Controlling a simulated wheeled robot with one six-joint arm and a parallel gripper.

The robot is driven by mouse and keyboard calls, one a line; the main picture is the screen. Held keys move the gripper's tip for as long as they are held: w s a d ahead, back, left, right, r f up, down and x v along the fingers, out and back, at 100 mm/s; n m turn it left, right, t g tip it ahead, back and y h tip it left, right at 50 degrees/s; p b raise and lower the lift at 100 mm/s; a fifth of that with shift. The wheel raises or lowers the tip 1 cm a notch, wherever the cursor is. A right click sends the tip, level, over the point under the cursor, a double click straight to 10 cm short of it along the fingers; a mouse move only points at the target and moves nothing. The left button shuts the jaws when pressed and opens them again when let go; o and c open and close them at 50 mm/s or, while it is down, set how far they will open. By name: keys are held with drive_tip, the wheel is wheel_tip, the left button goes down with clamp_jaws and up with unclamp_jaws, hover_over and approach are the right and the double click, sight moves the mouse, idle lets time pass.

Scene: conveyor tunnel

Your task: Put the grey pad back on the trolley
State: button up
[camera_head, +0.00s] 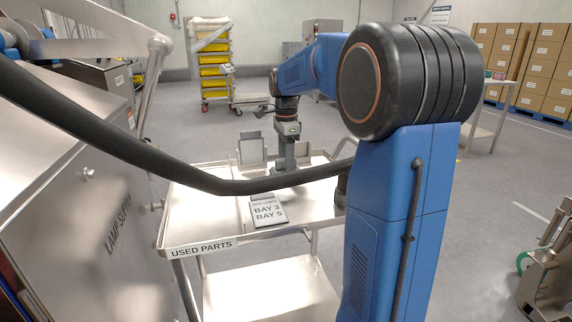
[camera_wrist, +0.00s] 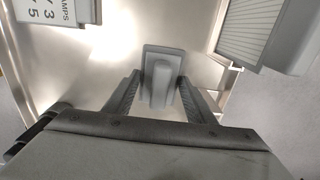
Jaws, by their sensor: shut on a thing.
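The trolley (camera_head: 190,210) stands in front of me, a pale metal top tray with a "USED PARTS" label (camera_head: 203,248) on its front edge. My gripper (camera_head: 286,158) points down over the tray's middle. In the wrist view my gripper (camera_wrist: 158,98) has its two fingers on either side of the raised grip of the grey pad (camera_wrist: 160,55) and is shut on it. The pad's flat plate shows beyond the fingertips, low over or on the bright tray; I cannot tell whether it touches. In the head view the black hose partly hides that spot.
A card reading "BAY 3 BAY 5" (camera_head: 268,211) lies on the tray. A grey panel (camera_head: 251,150) stands at its back; a ribbed grey part (camera_wrist: 262,25) shows at right in the wrist view. The lamp supply cabinet (camera_head: 95,230) is close on the left. The tray's front left is clear.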

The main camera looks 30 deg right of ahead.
drive_tip(key=shift+f, duration=0.2)
drive_tip(key=o, duration=1.2)
drive_tip(key=shift+a, duration=0.1)
drive_tip(key=shift+r, duration=0.1)
wheel_tip(320, 180, up, 12)
